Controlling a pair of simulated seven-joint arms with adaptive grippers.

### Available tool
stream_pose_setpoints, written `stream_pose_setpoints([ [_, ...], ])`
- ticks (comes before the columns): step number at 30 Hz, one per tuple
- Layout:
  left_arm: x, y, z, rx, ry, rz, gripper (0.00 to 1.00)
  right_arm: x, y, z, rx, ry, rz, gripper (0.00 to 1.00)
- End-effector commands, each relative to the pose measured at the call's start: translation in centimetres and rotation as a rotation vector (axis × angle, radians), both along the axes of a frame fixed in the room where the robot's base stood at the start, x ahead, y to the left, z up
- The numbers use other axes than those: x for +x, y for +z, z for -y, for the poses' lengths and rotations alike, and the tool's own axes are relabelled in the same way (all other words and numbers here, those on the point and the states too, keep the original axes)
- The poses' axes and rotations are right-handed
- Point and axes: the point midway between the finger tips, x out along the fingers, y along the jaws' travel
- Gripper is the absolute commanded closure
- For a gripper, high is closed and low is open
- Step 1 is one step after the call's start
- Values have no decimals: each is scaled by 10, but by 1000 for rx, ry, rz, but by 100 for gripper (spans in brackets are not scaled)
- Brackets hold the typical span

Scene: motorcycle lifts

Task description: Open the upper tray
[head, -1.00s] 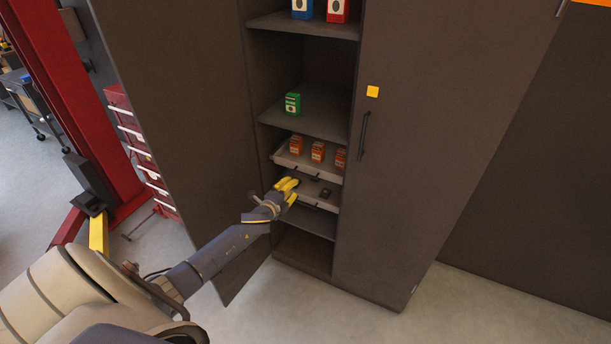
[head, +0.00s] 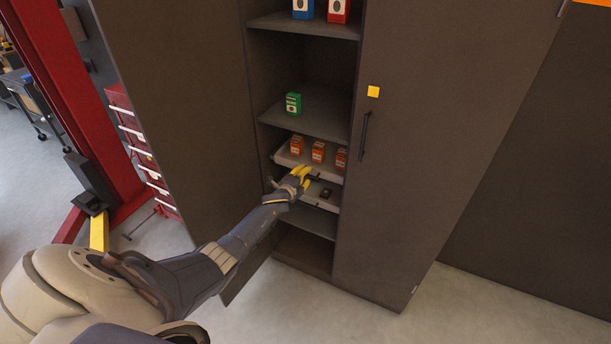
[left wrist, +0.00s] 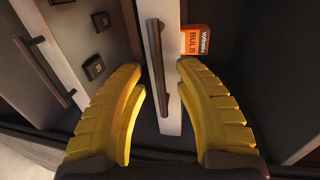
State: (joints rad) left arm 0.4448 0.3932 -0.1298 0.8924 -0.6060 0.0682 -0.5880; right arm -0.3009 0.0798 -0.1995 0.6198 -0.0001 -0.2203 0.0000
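The upper tray (head: 284,159) is pale and sits inside the open left part of the cabinet, with several orange boxes (head: 318,152) in it. Its front panel (left wrist: 172,112) and dark bar handle (left wrist: 158,62) show in the left wrist view. My left gripper (head: 304,173) is in front of this tray. In the left wrist view its yellow fingers (left wrist: 161,73) are apart, one on each side of the handle, with a gap to it. I cannot tell how deep the handle is between them. My right gripper is in neither view.
The lower tray (head: 318,204) with small dark items is just below. The open left cabinet door (head: 180,110) stands left of my arm; the right door (head: 430,130) is closed. A green box (head: 293,103) stands on the shelf above.

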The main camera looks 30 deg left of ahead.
Motion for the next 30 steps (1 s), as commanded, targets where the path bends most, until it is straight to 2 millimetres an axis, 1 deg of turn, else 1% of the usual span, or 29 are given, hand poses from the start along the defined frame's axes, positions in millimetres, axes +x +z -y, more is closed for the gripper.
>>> stream_pose_setpoints([
  [6,5,-1,0,1,-1,-1,68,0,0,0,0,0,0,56],
  [16,6,-1,0,1,-1,0,68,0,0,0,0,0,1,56],
  [17,6,-1,0,1,-1,0,66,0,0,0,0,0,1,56],
  [24,6,-1,0,0,-1,0,94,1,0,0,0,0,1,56],
  [26,6,-1,0,0,-1,0,100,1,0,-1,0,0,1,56],
  [30,6,-1,0,0,-1,0,100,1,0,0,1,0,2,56],
])
